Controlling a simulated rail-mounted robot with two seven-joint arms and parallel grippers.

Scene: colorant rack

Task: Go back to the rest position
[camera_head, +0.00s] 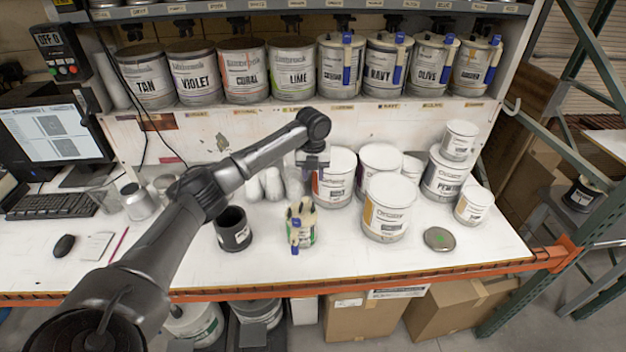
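My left arm reaches in from the lower left across the white bench (400,262). Its gripper (313,163) hangs pointing down, in front of the white cans at the back of the bench. The fingertips are too small and dark to tell whether they are open or shut, and I see no object clearly held. A small can with a blue-handled clip or tool (303,232) stands upright below the gripper, apart from it. A dark open cup (233,230) stands to its left. My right gripper is not in view.
Large paint cans (389,208) crowd the right of the bench, some stacked. A round lid (439,239) lies near the front right. A shelf of labelled colorant cans (295,70) runs along the back. A monitor (50,135), keyboard (52,205) and mouse (64,245) are at left.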

